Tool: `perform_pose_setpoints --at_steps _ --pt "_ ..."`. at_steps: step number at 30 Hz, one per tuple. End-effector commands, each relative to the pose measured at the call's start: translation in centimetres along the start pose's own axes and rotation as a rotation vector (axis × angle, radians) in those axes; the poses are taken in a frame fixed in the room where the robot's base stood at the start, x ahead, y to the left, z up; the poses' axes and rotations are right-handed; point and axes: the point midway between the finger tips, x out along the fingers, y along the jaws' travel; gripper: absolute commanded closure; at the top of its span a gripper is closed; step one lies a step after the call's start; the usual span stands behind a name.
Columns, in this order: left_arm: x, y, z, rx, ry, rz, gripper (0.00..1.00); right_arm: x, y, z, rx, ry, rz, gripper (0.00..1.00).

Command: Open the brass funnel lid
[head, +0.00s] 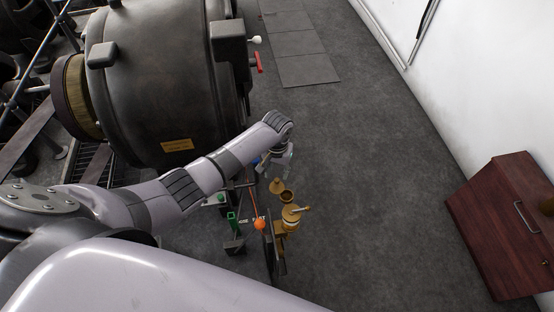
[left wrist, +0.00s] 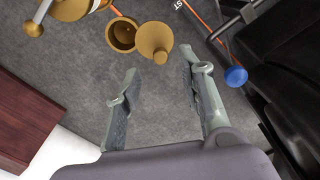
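The brass funnel (head: 287,197) stands on the brass fitting beside the machine in the head view. It also shows at the top of the left wrist view (left wrist: 119,38), with its dark inside visible. Its round brass lid (head: 277,185) is off the mouth, standing open beside it; it also shows in the left wrist view (left wrist: 154,41). My left gripper (head: 275,161) is just beyond the lid in the head view. In the left wrist view (left wrist: 162,67) its two fingers are wide apart with nothing between them, apart from the lid. My right gripper is not in view.
A large dark dynamo (head: 170,70) stands on the left. An orange knob (head: 260,225) and a green handle (head: 232,217) are near the funnel. A blue knob (left wrist: 236,76) is right of the fingers. A dark red cabinet (head: 500,225) stands right; the floor between is clear.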

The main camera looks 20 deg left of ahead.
Motion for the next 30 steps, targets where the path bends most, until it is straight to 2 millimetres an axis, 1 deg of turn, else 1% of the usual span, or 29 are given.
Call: perform_pose_setpoints --at_steps 1,6,9,12,17,30 --pt "-1.1 -0.1 -0.1 0.000 0.004 0.001 0.64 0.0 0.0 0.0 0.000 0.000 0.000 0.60" --pt "-4.5 -0.1 0.0 0.001 0.003 -0.001 0.64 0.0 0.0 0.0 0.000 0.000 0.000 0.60" --pt "-6.0 0.0 -0.1 0.000 0.002 0.000 0.64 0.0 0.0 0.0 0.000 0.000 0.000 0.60" --pt "-6.9 0.0 0.0 0.000 0.002 0.000 0.64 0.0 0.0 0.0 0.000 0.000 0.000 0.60" --pt "-7.4 0.0 0.0 0.000 0.000 0.000 0.64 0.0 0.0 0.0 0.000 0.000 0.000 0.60" --pt "-7.3 0.0 0.0 0.000 0.000 0.000 0.64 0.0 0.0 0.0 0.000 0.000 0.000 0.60"
